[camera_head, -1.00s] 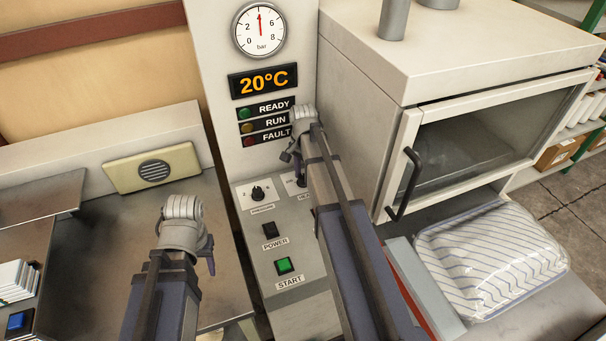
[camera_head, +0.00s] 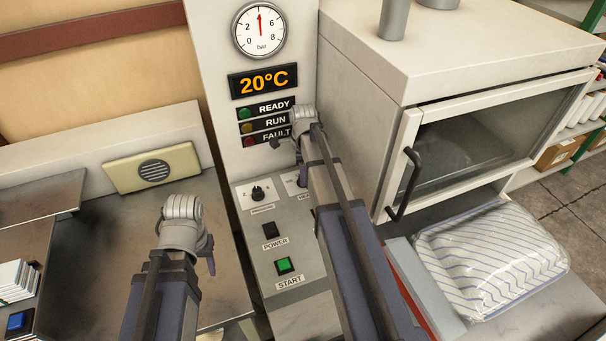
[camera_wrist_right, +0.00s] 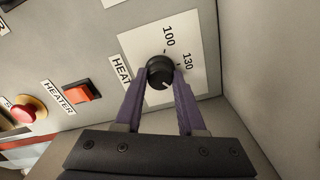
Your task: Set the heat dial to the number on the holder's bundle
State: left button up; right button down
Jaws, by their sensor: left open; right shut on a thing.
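The heat dial is a black round knob (camera_wrist_right: 160,70) on a white plate marked 100 and 130 in the right wrist view. A pale mark on it points toward the lower right of that picture. My right gripper (camera_wrist_right: 161,77) has its two purple fingers closed on either side of the knob. In the head view my right arm (camera_head: 325,185) largely hides the dial. My left gripper (camera_head: 210,258) is empty over the metal bench on the left; its fingers are mostly hidden. I cannot make out a holder's bundle or its number.
The panel has a pressure knob (camera_head: 258,193), a power switch (camera_head: 269,230) and a green start button (camera_head: 284,266). The display (camera_head: 264,80) reads 20°C. A red heater switch (camera_wrist_right: 82,92) is near the dial. A bagged striped pillow (camera_head: 490,258) lies right, below a glass-door chamber (camera_head: 470,150).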

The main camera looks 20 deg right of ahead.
jog(key=shift+m, duration=0.6)
jog(key=c, duration=0.5)
grip_release()
jog(key=shift+r, duration=0.1)
notch_tip(320, 180, up, 8)
jog(key=p, duration=0.8)
jog(key=shift+f, duration=0.2)
